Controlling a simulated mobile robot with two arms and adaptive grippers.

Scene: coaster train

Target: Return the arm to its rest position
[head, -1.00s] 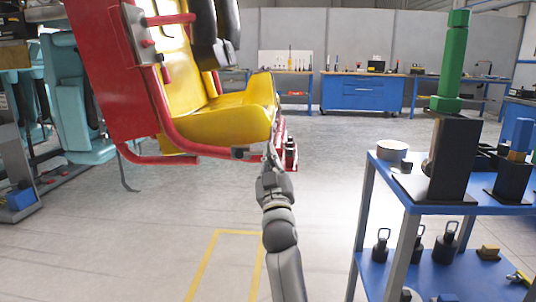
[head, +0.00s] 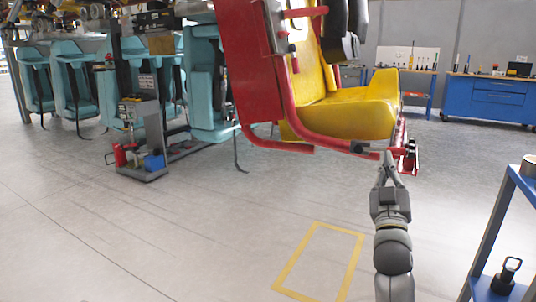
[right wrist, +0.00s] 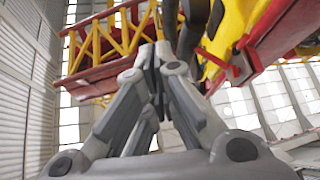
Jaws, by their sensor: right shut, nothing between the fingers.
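My right gripper (head: 388,172) points upward at the front right corner of the red and yellow coaster seat (head: 352,113), close under its red frame. I cannot tell whether it touches the frame. In the right wrist view its fingers (right wrist: 158,62) are closed together with nothing between them. The seat's yellow shell (right wrist: 232,28) and red frame rise above and to the right of the fingers there. My right arm comes up from the bottom of the head view. My left gripper is not in view.
Teal coaster seats (head: 207,85) hang at the left. A grey cart (head: 150,150) with a red bottle stands beside them. A blue shelf trolley (head: 490,235) is at the right edge. A blue workbench (head: 490,98) is at the back. The floor around the yellow outline (head: 322,260) is clear.

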